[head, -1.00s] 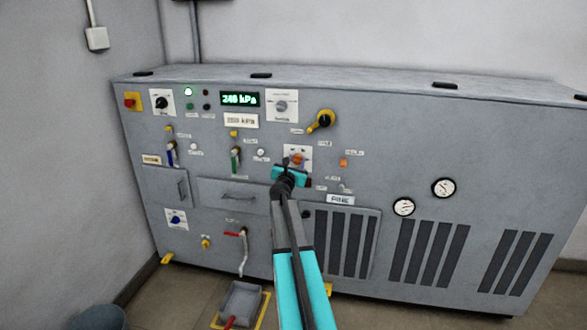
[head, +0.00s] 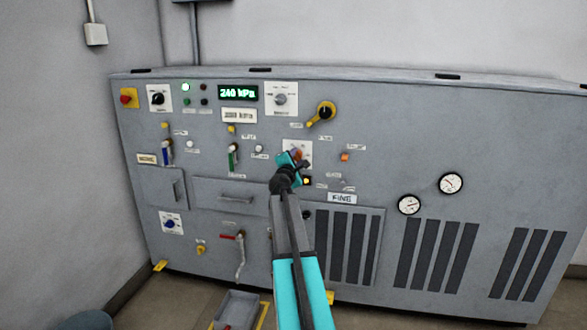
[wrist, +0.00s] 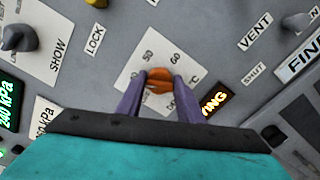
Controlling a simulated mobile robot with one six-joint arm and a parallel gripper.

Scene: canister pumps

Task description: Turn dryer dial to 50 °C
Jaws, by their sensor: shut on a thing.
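The dryer dial is an orange knob (wrist: 160,78) on a white scale plate (wrist: 133,76). The marks 50 and 60 show above the knob in the wrist view; other marks are partly covered. My gripper (wrist: 160,84) is shut on the knob, one finger on each side. Which mark the knob points at, I cannot tell. In the head view my gripper (head: 292,160) is tilted in front of the scale plate (head: 304,149) and hides most of the knob.
An amber lit sign (wrist: 213,102) ending in "ING" sits close to the right finger. A yellow-and-black knob (head: 323,112) is above right of the dial. The green display (head: 238,94) reads 240 kPa. A small orange button (head: 345,157) is to the right.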

